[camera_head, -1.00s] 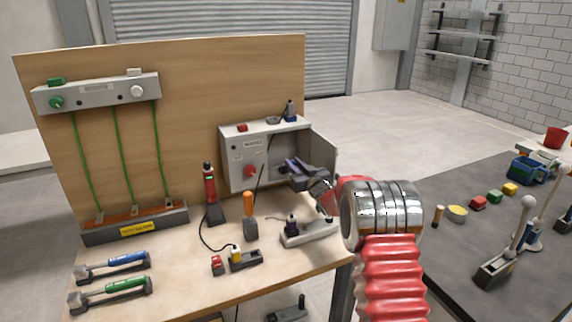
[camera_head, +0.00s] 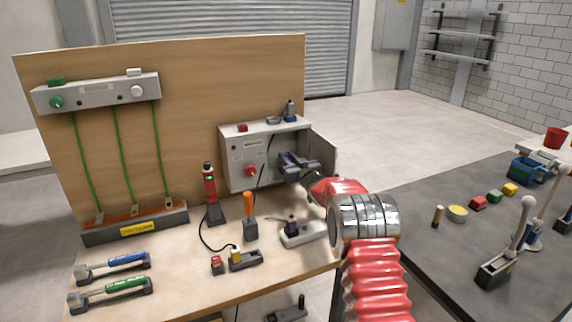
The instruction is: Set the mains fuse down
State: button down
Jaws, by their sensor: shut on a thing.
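My gripper (camera_head: 287,164) is in front of the grey mains box (camera_head: 236,155), near its right side and the open door. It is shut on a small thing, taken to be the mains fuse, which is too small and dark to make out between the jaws. The box has a red knob (camera_head: 251,171) on its front.
Below my gripper, a pale block (camera_head: 303,234) with a dark purple-topped piece stands on the wooden bench (camera_head: 200,270). An orange-handled tool (camera_head: 249,205) and a red torch-like tool (camera_head: 209,185) stand to the left.

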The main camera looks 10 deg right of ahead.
jog(key=shift+w+a, duration=0.2)
jog(key=shift+w, duration=0.5)
jog(key=shift+f, duration=1.55)
jog(key=shift+f, duration=0.2)
jog(key=shift+f, duration=0.15)
jog(key=c, duration=1.6)
grip_release()
jog(key=shift+o, duration=0.2)
jog(key=shift+s, duration=0.1)
jog(key=shift+s+d+r, duration=0.2)
jog(key=shift+s, duration=0.55)
jog(key=v, duration=1.2)
